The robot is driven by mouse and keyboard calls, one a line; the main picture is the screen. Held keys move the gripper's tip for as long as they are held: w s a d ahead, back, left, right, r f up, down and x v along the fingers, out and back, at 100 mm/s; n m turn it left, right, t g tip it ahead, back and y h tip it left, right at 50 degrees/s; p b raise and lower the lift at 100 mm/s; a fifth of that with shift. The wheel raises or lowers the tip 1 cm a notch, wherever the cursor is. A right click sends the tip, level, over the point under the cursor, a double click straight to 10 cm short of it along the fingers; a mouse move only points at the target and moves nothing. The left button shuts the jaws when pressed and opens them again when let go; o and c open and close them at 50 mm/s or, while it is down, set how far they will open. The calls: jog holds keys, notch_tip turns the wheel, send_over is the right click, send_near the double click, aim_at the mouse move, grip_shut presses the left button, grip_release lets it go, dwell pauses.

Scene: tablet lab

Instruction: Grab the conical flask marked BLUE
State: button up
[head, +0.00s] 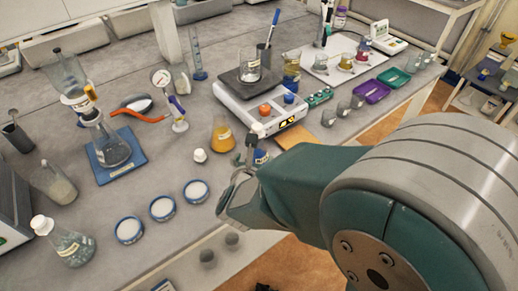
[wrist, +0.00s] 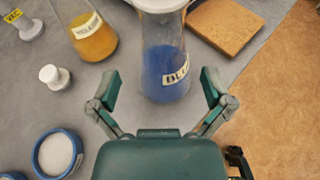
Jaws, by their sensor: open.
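The conical flask marked BLUE (wrist: 163,62) stands on the grey bench in the wrist view, holding blue liquid. Its white label is turned toward the right and only "BLU" reads clearly. My gripper (wrist: 160,86) is open, with one finger on each side of the flask in this view. Clear space shows between each finger and the glass, and neither finger touches it. In the head view, my gripper (head: 243,163) is at the bench's front edge, and the blue flask (head: 261,157) shows just behind it, partly hidden by my arm.
An orange-liquid flask (wrist: 93,38) and a white stopper (wrist: 54,76) stand left of the blue flask. A brown block (wrist: 226,26) lies to its right. A hotplate (head: 262,104) stands behind. Several blue-rimmed dishes (head: 162,208) lie left. The bench edge is close on the right.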

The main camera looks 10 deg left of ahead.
aim_at(256, 154)
jog(key=x, duration=0.4)
jog(key=shift+w+d+f, duration=0.1)
jog(key=shift+w+f, duration=0.05)
jog(key=shift+w, duration=0.1)
jog(key=c, duration=1.2)
jog(key=shift+c, duration=0.2)
